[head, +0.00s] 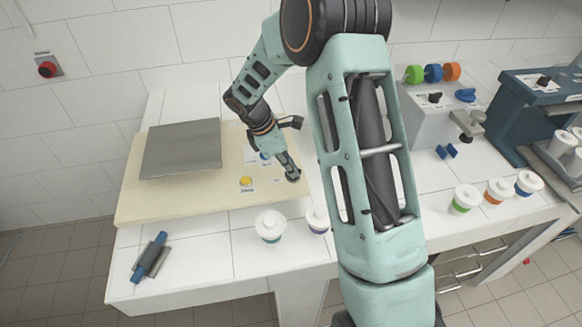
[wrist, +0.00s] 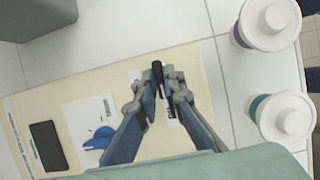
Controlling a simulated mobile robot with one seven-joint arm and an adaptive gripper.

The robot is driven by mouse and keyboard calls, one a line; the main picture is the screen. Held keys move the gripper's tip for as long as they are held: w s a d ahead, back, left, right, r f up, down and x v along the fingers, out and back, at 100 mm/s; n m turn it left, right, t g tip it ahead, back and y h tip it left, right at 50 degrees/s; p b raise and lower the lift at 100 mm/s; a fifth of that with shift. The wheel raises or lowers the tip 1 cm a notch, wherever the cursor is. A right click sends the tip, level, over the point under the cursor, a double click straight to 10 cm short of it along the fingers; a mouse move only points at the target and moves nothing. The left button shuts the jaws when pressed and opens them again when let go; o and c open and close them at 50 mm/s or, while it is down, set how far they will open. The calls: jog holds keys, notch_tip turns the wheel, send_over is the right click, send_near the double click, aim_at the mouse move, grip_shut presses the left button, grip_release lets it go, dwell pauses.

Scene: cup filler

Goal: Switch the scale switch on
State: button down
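The scale is a cream board (head: 140,207) with a grey plate (head: 180,148). At its right end my gripper (head: 292,176) reaches down from above, close to the board's front right corner. In the wrist view, the small black scale switch (wrist: 158,74) stands between the fingertips of my gripper (wrist: 161,88). The fingers are drawn close together and appear to pinch it. A white label lies beside it, partly hidden by the fingers. Whether the switch is on or off cannot be told.
Two lidded cups (head: 270,227) (head: 318,219) stand close in front. A blue-handled roller (head: 151,257) lies at the left front. Machines and several cups are to the right.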

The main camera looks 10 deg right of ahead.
jog(key=shift+m, duration=0.3)
jog(key=m+g, duration=0.1)
jog(key=m, duration=0.3)
jog(key=shift+w+g+b, duration=0.2)
jog(key=shift+g+b, duration=0.15)
jog(key=shift+g, duration=0.05)
jog(key=m+g+y, duration=0.1)
jog(key=m, duration=0.5)
jog(key=shift+w+d+g+y, duration=0.1)
jog(key=shift+d+g+y, duration=0.05)
jog(key=shift+g+y, duration=0.25)
jog(key=m+y, duration=0.1)
jog(key=m, duration=0.2)
jog(key=shift+d+m+g+b, duration=0.1)
jog(key=shift+m+g+b, duration=0.2)
jog(key=shift+b, duration=0.1)
jog(key=shift+m+y, duration=0.8)
jog(key=shift+m, duration=1)
jog(key=c, duration=2)
grip_release()
jog(key=shift+c, duration=0.2)
